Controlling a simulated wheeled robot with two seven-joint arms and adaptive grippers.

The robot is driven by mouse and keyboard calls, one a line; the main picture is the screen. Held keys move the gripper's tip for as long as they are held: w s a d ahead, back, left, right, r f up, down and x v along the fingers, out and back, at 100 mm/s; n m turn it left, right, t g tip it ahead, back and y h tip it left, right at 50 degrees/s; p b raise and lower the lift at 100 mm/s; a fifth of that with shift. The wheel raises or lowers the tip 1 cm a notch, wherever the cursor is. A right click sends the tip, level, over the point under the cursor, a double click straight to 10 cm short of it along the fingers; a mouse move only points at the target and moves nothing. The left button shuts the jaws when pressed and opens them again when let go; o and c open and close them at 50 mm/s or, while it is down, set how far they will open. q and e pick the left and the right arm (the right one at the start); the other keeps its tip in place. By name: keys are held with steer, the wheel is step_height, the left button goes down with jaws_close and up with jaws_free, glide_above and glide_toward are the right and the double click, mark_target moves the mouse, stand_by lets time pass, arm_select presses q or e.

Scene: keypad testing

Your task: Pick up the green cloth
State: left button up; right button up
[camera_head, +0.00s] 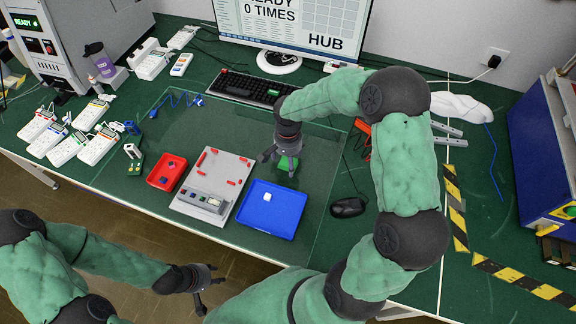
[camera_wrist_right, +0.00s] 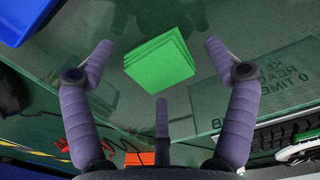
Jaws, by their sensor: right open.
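The green cloth (camera_head: 287,165) is a small folded stack on the glass sheet on the table, right of the grey board. In the right wrist view the cloth (camera_wrist_right: 160,60) lies flat and fully visible beyond the fingers. My right gripper (camera_head: 281,158) is above the cloth and partly covers it in the head view. In the wrist view, the right gripper (camera_wrist_right: 158,48) has its fingers spread wide on both sides of the cloth, with nothing between them. My left gripper (camera_head: 208,285) is low in front of the table's front edge, fingers spread and empty.
The blue tray (camera_head: 252,222) with a white cube is close in front of the cloth. A grey board (camera_head: 213,178) and red tray (camera_head: 159,183) stand left. A keyboard (camera_head: 247,91) lies behind, and a mouse (camera_head: 348,207) to the right. Glass around the cloth is clear.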

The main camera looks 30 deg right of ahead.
steer(key=shift+f, duration=0.35)
steer(key=c, duration=1.2)
steer(key=shift+o, duration=0.2)
steer(key=shift+r, duration=0.15)
